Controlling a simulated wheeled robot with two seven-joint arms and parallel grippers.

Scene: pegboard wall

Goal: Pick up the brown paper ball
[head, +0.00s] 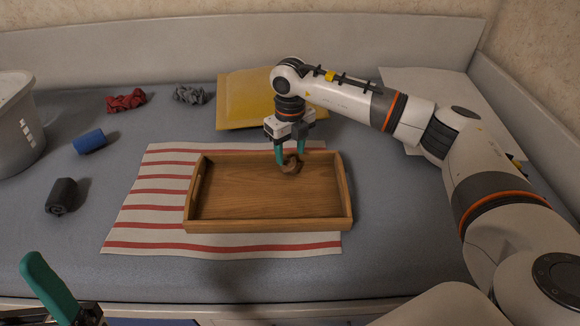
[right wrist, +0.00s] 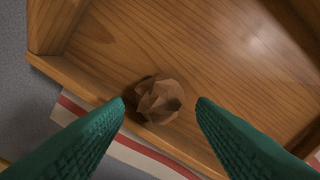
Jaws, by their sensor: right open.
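The brown paper ball (head: 291,165) lies in the wooden tray (head: 240,224), near its far side. My right gripper (head: 290,160) is open above the tray, with its green fingers around the ball in the head view. In the right wrist view the crumpled ball (right wrist: 158,100) shows between and just beyond the two fingertips (right wrist: 162,102), with a gap to the right finger; whether the left fingertip touches it I cannot tell. Part of my left gripper (head: 50,288) shows at the lower left corner, with one green finger visible; its opening cannot be made out.
The tray sits on a red-and-white striped cloth (head: 150,200). A yellow folder-like item (head: 240,100) lies behind it. A red cloth (head: 126,100), a grey cloth (head: 190,95), a blue roll (head: 89,141) and a dark roll (head: 62,196) lie at left, near a grey bucket (head: 18,130).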

